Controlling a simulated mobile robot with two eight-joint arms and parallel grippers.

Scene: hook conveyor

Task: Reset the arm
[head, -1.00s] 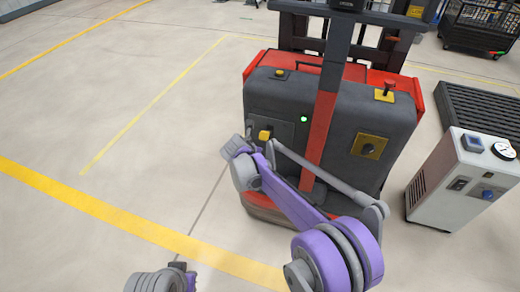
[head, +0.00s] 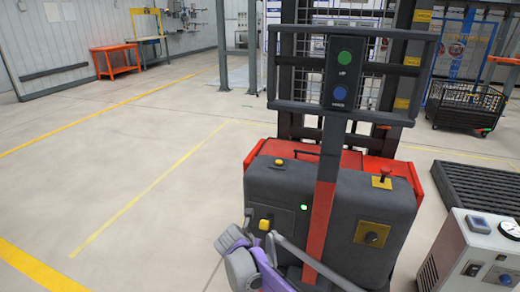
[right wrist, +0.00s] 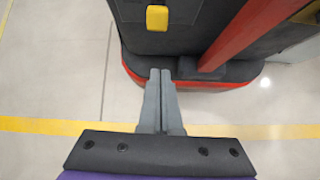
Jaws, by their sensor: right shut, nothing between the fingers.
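My right arm is the purple and grey one at the bottom middle of the head view, in front of the truck. My right gripper (head: 248,217) is by the truck's left front side; it also shows in the right wrist view (right wrist: 160,73). Its two grey fingers are pressed together with nothing between them. A yellow knob (head: 265,225) on the truck front lies just beyond the fingertips in the right wrist view (right wrist: 157,18), apart from them. My left gripper is out of view.
The red and dark grey truck (head: 330,195) stands close ahead, with a mast and a panel of green and blue buttons (head: 342,75). A white cabinet (head: 470,250) is at the right. A black grate (head: 475,190) lies behind it. The floor at left is clear.

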